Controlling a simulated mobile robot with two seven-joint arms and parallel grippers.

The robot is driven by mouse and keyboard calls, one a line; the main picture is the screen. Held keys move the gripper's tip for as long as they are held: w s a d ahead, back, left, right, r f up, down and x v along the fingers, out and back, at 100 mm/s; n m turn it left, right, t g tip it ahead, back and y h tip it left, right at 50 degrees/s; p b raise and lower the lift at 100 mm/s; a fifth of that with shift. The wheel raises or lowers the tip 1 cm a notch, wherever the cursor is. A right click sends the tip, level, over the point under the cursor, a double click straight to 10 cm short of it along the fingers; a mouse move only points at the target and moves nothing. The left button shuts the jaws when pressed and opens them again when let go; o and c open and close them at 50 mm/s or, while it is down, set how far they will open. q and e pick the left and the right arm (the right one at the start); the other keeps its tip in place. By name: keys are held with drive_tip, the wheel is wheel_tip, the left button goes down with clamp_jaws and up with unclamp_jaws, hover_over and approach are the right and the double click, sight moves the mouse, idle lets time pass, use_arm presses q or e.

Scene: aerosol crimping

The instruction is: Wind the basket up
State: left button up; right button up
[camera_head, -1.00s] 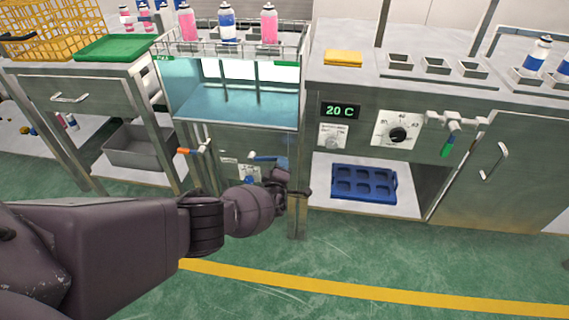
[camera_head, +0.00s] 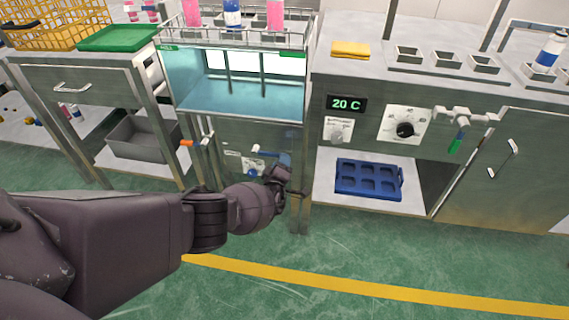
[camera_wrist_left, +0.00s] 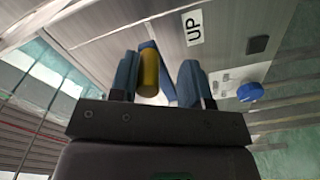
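The wire basket (camera_head: 235,40) is at the top of the water bath (camera_head: 240,98), with pink and white-blue cans standing in it. The bath's front carries a blue crank (camera_head: 265,153). My left gripper (camera_head: 282,170) is in front of that panel beside the crank. In the left wrist view its two blue fingers (camera_wrist_left: 158,80) stand apart, with a yellow crank grip (camera_wrist_left: 149,68) between them. The grip is close to the left finger, with a gap towards the right one. A label reading UP (camera_wrist_left: 194,29) is on the panel. My right gripper is out of view.
A blue knob (camera_wrist_left: 250,92) is on the panel near my fingers. An orange-handled valve (camera_head: 187,143) is to the left. A steel table leg stands just right of my gripper. A blue tray (camera_head: 368,179) lies on the lower shelf to the right. The floor in front is clear.

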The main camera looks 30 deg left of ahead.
use_arm(q)
drive_tip(key=shift+o, duration=0.2)
drive_tip(key=shift+d, duration=0.25)
drive_tip(key=shift+s+d+r+p, duration=0.2)
drive_tip(key=shift+s+r+p, duration=0.1)
drive_tip(key=shift+p, duration=0.05)
drive_tip(key=p+v, duration=0.4)
drive_tip(key=v, duration=0.6)
drive_tip(key=shift+a+f, duration=0.2)
drive_tip(key=shift+f, duration=0.05)
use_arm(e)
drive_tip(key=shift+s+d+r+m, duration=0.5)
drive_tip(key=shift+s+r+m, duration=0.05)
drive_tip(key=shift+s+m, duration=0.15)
